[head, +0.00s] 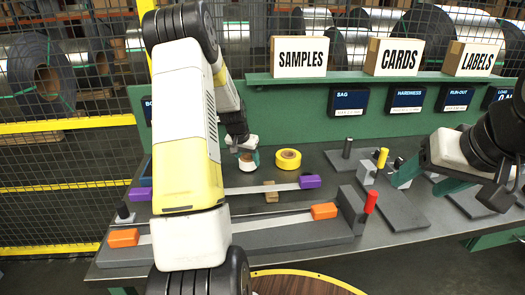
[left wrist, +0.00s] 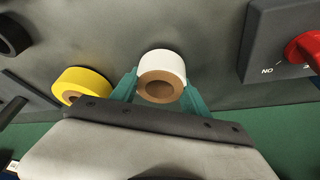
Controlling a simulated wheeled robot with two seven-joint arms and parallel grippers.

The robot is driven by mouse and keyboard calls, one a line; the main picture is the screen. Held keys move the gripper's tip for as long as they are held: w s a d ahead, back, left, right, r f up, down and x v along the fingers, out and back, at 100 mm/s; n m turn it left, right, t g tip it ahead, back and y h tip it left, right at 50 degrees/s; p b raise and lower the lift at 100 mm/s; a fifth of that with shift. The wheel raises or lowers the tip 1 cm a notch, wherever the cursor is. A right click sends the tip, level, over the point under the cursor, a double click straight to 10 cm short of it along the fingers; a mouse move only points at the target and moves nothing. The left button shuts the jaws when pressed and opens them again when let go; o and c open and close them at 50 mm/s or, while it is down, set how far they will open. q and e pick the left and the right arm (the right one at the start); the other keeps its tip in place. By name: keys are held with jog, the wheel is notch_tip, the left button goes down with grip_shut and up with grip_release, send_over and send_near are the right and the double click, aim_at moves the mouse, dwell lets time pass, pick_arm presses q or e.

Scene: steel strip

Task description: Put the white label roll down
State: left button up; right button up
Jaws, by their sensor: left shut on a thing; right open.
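The white label roll (head: 248,165) is at the back of the dark bench, left of the yellow roll. In the left wrist view the white label roll (left wrist: 162,70) shows its brown core and sits between two green fingers. My left gripper (head: 247,155) is shut on it; my left gripper also fills the lower middle of the left wrist view (left wrist: 160,88). Whether the roll touches the bench is hard to tell. My right gripper (head: 428,187) is open and empty over the right side of the bench.
A yellow roll (head: 288,159) stands right of the white one. A strip with purple clamps (head: 310,181) and one with orange clamps (head: 324,211) lie in front. A red-handled post (head: 371,201) stands at right front. A box with a red knob (left wrist: 303,50) shows in the left wrist view.

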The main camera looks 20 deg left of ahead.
pick_arm(q)
jog(key=shift+f, duration=0.25)
dwell(0.4)
jog(key=o, duration=1.5)
jog(key=shift+o, duration=0.2)
jog(key=shift+v, duration=3.8)
